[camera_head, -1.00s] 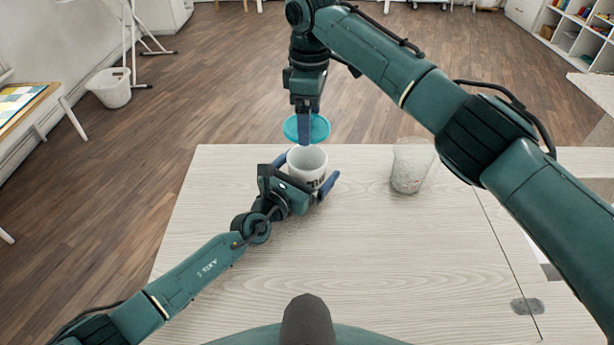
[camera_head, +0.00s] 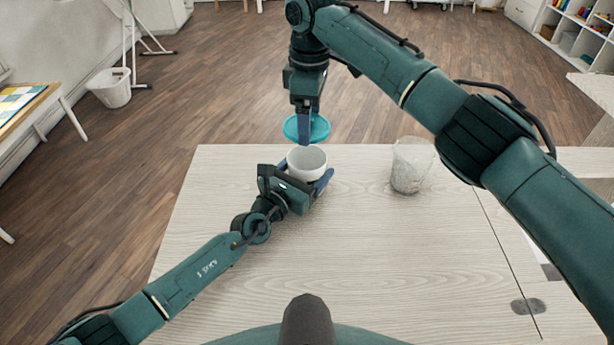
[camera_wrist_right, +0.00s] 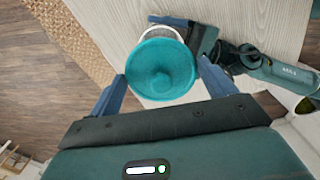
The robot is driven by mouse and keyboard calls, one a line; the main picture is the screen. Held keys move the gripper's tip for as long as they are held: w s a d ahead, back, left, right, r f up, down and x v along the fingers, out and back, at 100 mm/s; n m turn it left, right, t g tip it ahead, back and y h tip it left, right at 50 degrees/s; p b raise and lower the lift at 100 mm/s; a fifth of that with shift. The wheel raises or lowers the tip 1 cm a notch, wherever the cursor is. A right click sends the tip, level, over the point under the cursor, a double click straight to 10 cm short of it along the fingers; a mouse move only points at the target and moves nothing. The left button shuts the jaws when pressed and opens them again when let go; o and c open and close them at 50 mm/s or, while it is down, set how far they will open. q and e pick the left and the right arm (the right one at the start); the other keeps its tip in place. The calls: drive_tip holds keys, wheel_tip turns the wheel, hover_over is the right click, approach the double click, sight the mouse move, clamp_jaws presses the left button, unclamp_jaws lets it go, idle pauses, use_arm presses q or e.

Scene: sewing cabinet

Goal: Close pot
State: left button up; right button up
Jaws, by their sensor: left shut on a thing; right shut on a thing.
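A small white pot (camera_head: 307,164) stands upright near the far edge of the table, its mouth open to view. My left gripper (camera_head: 308,176) is shut on the pot, with one finger on each side. A teal round lid (camera_head: 320,128) is held by my right gripper (camera_head: 305,132), beyond and apart from the pot's rim in the head view. In the right wrist view the lid (camera_wrist_right: 161,70) sits between the blue fingers and covers most of the pot (camera_wrist_right: 160,31) behind it. The left gripper (camera_wrist_right: 197,38) also shows there beside the pot.
A clear glass with greyish contents (camera_head: 408,172) stands on the pale wooden table (camera_head: 380,255), right of the pot. The near table surface is clear. A white bin (camera_head: 109,88) stands on the floor at far left.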

sight(310, 147)
drive_tip(key=shift+f, duration=2.45)
drive_tip(key=shift+f, duration=0.15)
drive_tip(key=shift+f, duration=0.75)
drive_tip(key=shift+f, duration=0.6)
drive_tip(key=o, duration=0.9)
wheel_tip(310, 147, up, 12)
